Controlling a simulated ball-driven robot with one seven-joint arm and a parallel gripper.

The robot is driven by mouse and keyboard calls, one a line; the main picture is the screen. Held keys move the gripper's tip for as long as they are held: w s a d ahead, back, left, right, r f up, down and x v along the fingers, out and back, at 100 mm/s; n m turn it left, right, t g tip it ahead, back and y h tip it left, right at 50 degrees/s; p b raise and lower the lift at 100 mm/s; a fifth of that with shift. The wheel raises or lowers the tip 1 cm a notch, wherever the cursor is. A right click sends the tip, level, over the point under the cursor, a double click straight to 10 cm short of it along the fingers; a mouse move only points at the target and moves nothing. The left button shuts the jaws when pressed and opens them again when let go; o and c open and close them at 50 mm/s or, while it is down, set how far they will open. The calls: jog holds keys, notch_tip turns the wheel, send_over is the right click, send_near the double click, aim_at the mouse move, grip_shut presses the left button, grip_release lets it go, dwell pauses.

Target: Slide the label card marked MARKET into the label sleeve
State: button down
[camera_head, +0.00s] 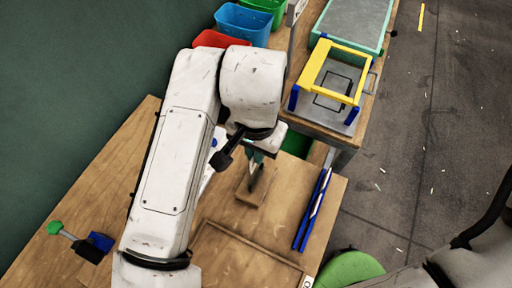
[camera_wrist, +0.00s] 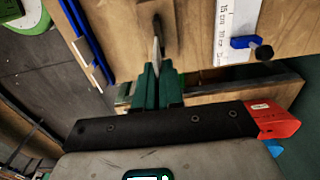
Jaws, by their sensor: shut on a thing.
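My gripper (camera_wrist: 157,88) has green fingers, shut on a thin, pale grey card (camera_wrist: 156,50). I see the card almost edge-on, so no MARKET lettering can be read. In the head view my gripper (camera_head: 257,158) points down, partly hidden by my arm, with the card just above or at a small wooden block (camera_head: 252,192). I cannot tell whether card and block touch. I cannot make out the label sleeve with certainty. A small white plate (camera_head: 295,10) stands by the bins at the top.
Two blue rails (camera_head: 313,208) lie right of the block. A yellow and blue frame (camera_head: 332,75) stands on the far bench. Blue (camera_head: 241,24) and red bins (camera_head: 220,39) stand behind my arm. A green-knobbed tool (camera_head: 75,238) lies at left. A white ruler (camera_wrist: 234,30) shows in the wrist view.

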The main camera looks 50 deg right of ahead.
jog(key=shift+f+b, duration=2.25)
jog(key=shift+f, duration=0.6)
jog(key=shift+f+b, duration=1.85)
jog(key=shift+f, duration=0.35)
jog(key=c, duration=1.2)
grip_release()
jog(key=shift+r, duration=0.1)
notch_tip(320, 180, up, 11)
jog(key=shift+f, duration=0.15)
